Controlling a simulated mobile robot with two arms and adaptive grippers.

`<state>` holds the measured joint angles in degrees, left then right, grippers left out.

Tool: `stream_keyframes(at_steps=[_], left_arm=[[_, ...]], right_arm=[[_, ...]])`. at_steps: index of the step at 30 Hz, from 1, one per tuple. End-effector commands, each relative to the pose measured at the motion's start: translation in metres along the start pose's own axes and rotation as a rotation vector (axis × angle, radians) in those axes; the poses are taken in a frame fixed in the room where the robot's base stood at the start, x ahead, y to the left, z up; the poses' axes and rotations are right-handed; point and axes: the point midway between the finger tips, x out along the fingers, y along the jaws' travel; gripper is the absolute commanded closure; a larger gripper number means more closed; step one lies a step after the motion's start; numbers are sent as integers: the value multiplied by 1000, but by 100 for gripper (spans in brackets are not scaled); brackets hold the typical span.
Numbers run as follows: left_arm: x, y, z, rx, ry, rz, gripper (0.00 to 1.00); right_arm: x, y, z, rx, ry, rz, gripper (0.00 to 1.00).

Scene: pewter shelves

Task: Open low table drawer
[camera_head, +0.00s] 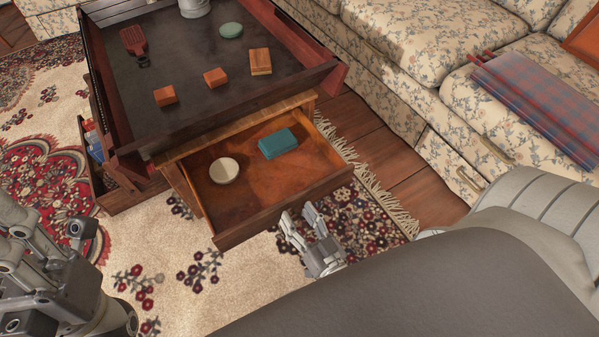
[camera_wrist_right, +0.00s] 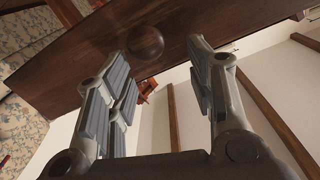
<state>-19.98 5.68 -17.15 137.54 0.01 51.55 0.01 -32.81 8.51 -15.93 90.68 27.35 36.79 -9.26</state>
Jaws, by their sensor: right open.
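The low table (camera_head: 185,128) has a dark tray-like top. Its front drawer (camera_head: 262,222) is pulled out and shows its inside, with a cream round dish (camera_head: 223,170) and a teal box (camera_head: 278,143) in it. In the right wrist view, the dark wooden drawer front (camera_wrist_right: 90,60) fills the top, with a round brown knob (camera_wrist_right: 146,42). My right gripper (camera_head: 300,220) is open just outside the drawer front. In the wrist view its spread fingers (camera_wrist_right: 160,70) point toward the knob, which appears between them; contact cannot be told. My left gripper (camera_head: 50,235) is at the left edge, away from the table, its fingers unclear.
Orange blocks (camera_head: 215,77), a green oval item (camera_head: 231,30) and a red-brown item (camera_head: 134,42) lie on the tabletop. Another side drawer (camera_head: 124,196) stands open at left. A floral sofa (camera_head: 400,60) borders the right. Rug (camera_head: 240,285) lies before the drawer.

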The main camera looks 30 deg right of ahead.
Motion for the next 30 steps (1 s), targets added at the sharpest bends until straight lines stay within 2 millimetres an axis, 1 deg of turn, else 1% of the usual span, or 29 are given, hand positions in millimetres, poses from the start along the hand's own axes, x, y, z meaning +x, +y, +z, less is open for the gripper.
stream_keyframes(at_steps=[3,9,15,21,30], left_arm=[[0,0,0,0,-1,0,60],[0,0,0,-1,-2,0,60],[-1,0,0,-1,-2,0,60],[-1,0,0,-1,-2,1,60],[-1,0,0,-1,-2,1,60]], right_arm=[[-1,-5,-18,2,2,1,51],[0,-12,-46,1,2,1,51],[0,-18,-64,1,0,1,51],[0,-19,-71,-1,-1,0,51],[0,-19,-71,-1,-1,0,51]])
